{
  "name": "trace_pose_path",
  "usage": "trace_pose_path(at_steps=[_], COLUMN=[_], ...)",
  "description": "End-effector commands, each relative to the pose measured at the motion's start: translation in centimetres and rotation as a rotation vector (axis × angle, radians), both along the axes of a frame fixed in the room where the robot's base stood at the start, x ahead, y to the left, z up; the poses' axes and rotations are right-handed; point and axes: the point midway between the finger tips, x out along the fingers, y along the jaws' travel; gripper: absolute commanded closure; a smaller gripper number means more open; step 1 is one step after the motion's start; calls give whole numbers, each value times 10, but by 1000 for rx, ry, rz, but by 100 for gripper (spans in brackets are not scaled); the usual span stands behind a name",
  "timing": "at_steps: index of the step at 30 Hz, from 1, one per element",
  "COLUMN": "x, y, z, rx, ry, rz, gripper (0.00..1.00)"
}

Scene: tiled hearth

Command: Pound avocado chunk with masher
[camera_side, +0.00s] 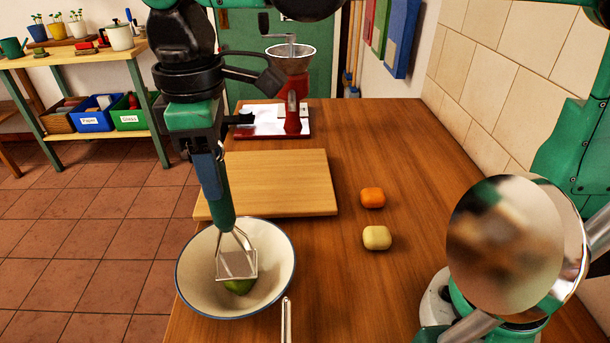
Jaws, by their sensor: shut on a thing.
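A masher with a blue and green handle (218,192) and a square metal head points down, close to upright. My gripper (212,145) is shut on its handle near the top. The masher head is inside a white bowl (196,277) with a blue rim, at the front left of the table. A green avocado chunk (239,286) lies in the bowl, just under the lower edge of the head. The head partly hides the chunk. I cannot tell whether the head touches it.
A wooden board (290,180) lies behind the bowl. An orange item (372,197) and a pale yellow one (377,238) sit to its right. A red grinder (291,90) stands at the back. A metal handle (286,322) lies right of the bowl.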

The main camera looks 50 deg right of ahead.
Motion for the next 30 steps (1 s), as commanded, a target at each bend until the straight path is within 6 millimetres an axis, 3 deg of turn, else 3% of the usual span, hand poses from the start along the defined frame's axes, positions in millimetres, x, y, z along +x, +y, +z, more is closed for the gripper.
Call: trace_pose_path(at_steps=[30], x=[0], y=[0], z=[-12], rx=[0], ry=[0], rz=[0], gripper=[100])
